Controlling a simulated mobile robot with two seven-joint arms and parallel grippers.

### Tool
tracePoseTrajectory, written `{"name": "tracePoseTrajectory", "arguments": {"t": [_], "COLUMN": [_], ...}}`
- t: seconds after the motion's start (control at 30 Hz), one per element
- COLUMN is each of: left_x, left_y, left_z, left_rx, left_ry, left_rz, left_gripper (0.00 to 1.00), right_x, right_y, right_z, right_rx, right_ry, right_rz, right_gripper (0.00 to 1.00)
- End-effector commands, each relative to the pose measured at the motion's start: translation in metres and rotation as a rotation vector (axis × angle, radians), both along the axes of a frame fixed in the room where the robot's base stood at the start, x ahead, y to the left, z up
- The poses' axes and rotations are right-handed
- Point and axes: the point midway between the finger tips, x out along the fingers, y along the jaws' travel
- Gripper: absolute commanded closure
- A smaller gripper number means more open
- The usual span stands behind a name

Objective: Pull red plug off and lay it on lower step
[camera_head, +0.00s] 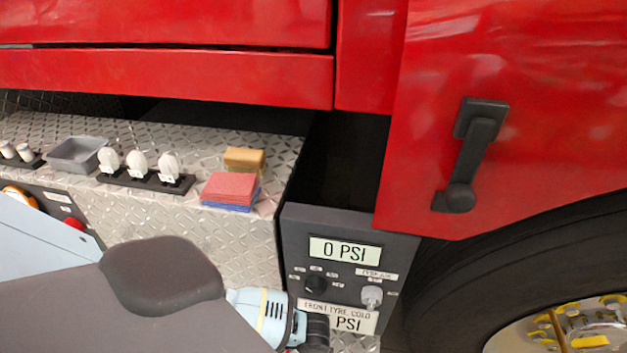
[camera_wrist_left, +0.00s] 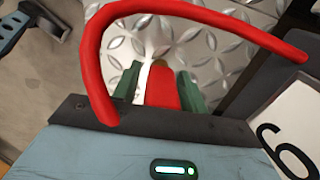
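The red plug (camera_wrist_left: 163,89) shows in the left wrist view between the two green fingers of my left gripper (camera_wrist_left: 160,82). The fingers stand close along its sides and look shut on it, with a thin light gap on the left. A small brownish tip shows at its far end, against bright diamond plate (camera_wrist_left: 228,28). I cannot tell whether that tip touches anything. A thick red cord (camera_wrist_left: 187,8) loops across this view. In the head view my left arm covers the lower left, and its fingers and the plug are hidden. My right gripper is not in view.
A dark panel (camera_head: 345,225) reading 0 PSI stands right of the diamond-plate step (camera_head: 215,240). On the step's top are a grey tray (camera_head: 76,152), white clips (camera_head: 138,163), red and blue pads (camera_head: 230,190) and a tan block (camera_head: 245,159). A wheel is at right.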

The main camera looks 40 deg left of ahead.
Motion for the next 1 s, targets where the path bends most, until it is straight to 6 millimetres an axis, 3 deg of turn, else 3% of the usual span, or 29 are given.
{"name": "tracePoseTrajectory", "arguments": {"t": [0.37,0.8,1.0], "left_x": [0.0,0.001,0.0], "left_y": [0.0,0.0,0.0], "left_z": [0.002,0.063,0.077], "left_rx": [0.001,-0.002,0.0], "left_ry": [0.001,-0.003,0.0], "left_rz": [0.0,0.0,0.0], "left_gripper": [0.48,0.48,0.48], "right_x": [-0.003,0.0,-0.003], "right_y": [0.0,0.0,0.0], "right_z": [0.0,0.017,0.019], "right_rx": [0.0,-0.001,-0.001], "right_ry": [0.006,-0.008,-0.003], "right_rz": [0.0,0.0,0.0], "right_gripper": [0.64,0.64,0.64]}}
